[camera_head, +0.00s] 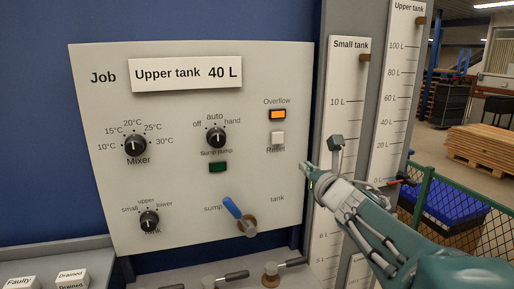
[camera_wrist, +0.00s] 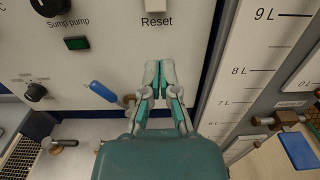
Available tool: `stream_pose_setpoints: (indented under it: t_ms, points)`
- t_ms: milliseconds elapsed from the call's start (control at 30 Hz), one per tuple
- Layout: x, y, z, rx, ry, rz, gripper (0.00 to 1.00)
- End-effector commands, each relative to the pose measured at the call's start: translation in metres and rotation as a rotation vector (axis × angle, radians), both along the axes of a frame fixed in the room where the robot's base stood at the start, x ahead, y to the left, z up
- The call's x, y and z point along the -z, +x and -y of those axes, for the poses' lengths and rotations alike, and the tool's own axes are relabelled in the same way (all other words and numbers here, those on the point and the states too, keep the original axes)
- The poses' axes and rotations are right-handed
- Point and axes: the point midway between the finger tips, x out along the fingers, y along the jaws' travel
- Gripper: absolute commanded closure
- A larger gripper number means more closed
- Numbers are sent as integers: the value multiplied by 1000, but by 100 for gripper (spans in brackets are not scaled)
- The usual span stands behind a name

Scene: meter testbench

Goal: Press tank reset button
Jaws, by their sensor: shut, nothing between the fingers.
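The white square reset button (camera_head: 277,138) is on the upright panel, above the label "Reset" and below the lit orange Overflow lamp (camera_head: 278,114). In the wrist view the reset button (camera_wrist: 155,5) is at the top edge, partly cut off. My gripper (camera_head: 308,170) is shut and empty, to the lower right of the button in the head view. In the wrist view my gripper (camera_wrist: 160,66) points up the picture, with its tips below the "Reset" label. I cannot tell how far the tips are from the panel, and they look apart from the button.
A blue-handled valve (camera_head: 232,208) sticks out from the panel at the lower left of my gripper. Mixer (camera_head: 135,146), sump pump (camera_head: 215,137) and tank (camera_head: 149,221) knobs are further left. The small tank scale (camera_head: 341,90) stands right of the panel.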

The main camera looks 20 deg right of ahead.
Motion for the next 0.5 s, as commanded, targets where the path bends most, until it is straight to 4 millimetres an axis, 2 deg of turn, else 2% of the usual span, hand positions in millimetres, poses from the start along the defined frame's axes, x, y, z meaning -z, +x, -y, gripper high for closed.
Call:
stream_pose_setpoints:
  t_ms: [167, 500]
  points:
    - [1, 16, 0, -2, 3, -1, 100]
    - [1, 74, -1, -2, 3, -2, 100]
